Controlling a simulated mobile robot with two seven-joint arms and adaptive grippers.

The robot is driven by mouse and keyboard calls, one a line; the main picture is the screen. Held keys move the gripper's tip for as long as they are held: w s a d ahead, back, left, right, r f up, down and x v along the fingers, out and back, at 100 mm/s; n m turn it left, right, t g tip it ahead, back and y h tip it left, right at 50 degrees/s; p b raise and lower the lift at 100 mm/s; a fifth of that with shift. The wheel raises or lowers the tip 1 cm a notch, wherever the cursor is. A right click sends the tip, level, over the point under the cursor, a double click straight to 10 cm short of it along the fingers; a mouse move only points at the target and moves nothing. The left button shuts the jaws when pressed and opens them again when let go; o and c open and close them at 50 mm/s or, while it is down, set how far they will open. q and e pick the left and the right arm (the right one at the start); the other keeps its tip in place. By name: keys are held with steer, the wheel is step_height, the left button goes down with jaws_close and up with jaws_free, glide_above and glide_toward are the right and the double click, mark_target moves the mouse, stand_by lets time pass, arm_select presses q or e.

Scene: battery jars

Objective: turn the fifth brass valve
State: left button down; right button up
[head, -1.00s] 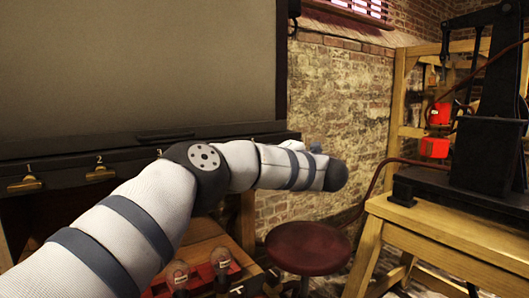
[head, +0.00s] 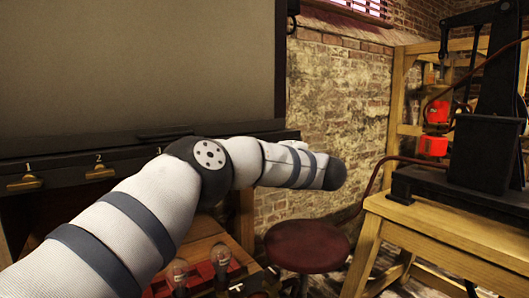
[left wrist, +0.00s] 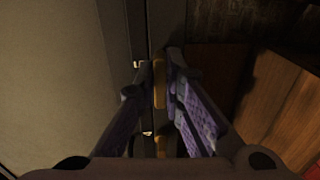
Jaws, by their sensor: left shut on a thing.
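In the left wrist view my left gripper (left wrist: 165,68) has its purple-padded fingers closed around a brass valve (left wrist: 159,88) on a dark rail. Another brass valve (left wrist: 161,146) shows lower between the fingers. In the head view, brass valves marked 1 (head: 25,183) and 2 (head: 100,173) sit on the dark rail at the left. My left arm covers the rail to the right of them, so the fingers and the held valve are hidden there. The number of the held valve cannot be read. My right gripper is in neither view.
Below my arm are glass-topped parts on a red and wooden stand (head: 222,268). A round red stool (head: 308,246) stands at lower middle. A wooden table (head: 450,225) with a black machine (head: 482,150) is at right. A brick wall (head: 335,110) is behind.

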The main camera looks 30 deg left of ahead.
arm_select(q)
steer(key=shift+f, duration=0.1)
steer(key=c, duration=1.7)
jaws_free()
steer(key=shift+d, duration=0.1)
steer(key=v, duration=1.1)
steer(key=shift+s+d, duration=0.2)
steer(key=shift+d, duration=0.15)
